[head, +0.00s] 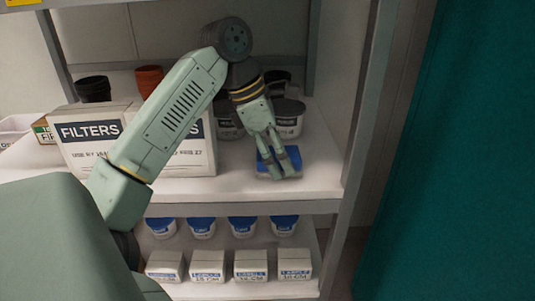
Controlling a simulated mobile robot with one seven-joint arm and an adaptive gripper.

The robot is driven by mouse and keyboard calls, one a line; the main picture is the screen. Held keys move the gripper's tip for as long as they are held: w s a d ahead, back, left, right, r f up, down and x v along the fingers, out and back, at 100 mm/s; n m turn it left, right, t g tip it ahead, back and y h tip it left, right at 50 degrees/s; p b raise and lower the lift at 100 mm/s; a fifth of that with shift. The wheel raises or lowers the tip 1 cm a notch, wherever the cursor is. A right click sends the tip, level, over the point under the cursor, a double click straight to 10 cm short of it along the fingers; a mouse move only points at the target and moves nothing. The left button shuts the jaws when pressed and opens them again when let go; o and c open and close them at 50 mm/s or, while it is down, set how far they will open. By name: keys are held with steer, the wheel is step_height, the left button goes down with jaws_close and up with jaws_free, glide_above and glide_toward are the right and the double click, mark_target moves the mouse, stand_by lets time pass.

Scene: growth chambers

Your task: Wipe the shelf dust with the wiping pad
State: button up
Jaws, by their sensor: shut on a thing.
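My gripper (279,168) points down at the right part of the upper shelf. It is shut on a blue wiping pad (265,169), which is at the shelf surface near the front edge. Whether the pad presses on the shelf or is just above it, I cannot tell. The white shelf (308,180) shows bare surface to the right of the pad and in front of it. I cannot make out any dust on it in this view. My arm hides part of the shelf and the box behind it.
A white FILTERS box (190,161) stands left of the pad. Lidded tubs (288,119) stand behind it. Dark (93,89) and brown pots (149,79) stand at the back left. The grey shelf post (364,110) bounds the right side. Several blue-lidded tubs and small boxes fill the shelf below.

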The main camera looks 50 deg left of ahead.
steer(key=shift+w+d, duration=1.45)
steer(key=shift+w, duration=0.25)
steer(key=shift+r+p, duration=2.15)
steer(key=shift+r, duration=0.85)
